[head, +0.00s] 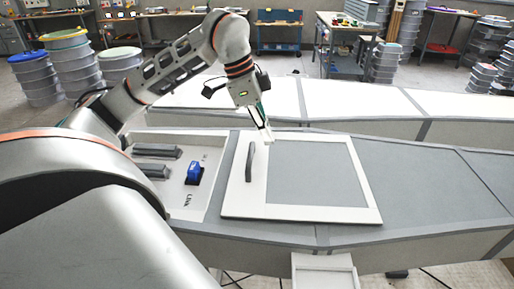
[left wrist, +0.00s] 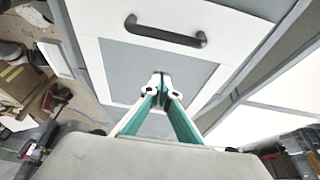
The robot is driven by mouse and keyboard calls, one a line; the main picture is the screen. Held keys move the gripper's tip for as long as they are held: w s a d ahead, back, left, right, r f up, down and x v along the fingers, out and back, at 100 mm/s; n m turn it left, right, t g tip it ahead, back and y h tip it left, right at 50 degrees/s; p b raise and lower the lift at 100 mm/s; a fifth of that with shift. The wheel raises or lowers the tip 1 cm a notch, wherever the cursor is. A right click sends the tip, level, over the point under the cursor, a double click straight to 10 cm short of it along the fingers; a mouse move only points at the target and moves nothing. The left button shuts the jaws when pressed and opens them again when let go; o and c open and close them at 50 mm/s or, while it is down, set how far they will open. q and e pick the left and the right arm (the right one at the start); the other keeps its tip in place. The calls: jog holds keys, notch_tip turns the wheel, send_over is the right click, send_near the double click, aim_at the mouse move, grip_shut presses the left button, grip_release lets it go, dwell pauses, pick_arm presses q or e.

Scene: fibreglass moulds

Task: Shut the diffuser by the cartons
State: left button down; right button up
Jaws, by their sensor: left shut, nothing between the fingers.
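A square grey panel with a white frame (head: 340,212), which looks like the diffuser, lies on the grey duct-like body. A dark bar handle (head: 249,162) stands near its left side. It also shows in the left wrist view with its handle (left wrist: 165,33) beyond my fingertips. My left gripper (head: 267,138) is shut and empty, just above the panel's upper left part and apart from the handle as far as I can tell. In the left wrist view, its fingertips (left wrist: 161,78) are together over the panel. My right gripper is not in view.
Left of the panel, a white recess (head: 208,165) holds dark bars (head: 157,151) and a blue part (head: 194,173). A small white tray (head: 323,275) sits at the front. Brown boxes, possibly cartons (left wrist: 20,85), show in the left wrist view. The grey surface right of the panel is clear.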

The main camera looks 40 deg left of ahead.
aim_at(255, 165)
pick_arm(q)
jog(key=x, duration=0.3)
jog(key=shift+d+f, duration=0.1)
jog(key=shift+f, duration=0.25)
jog(key=shift+s+a+f, duration=0.15)
jog(key=shift+s+a, duration=0.45)
jog(key=shift+a, duration=0.3)
jog(key=shift+s+a+f+b, duration=0.15)
jog(key=shift+s+a+b, duration=0.3)
jog(key=shift+s+a, duration=0.15)
jog(key=shift+a, duration=0.15)
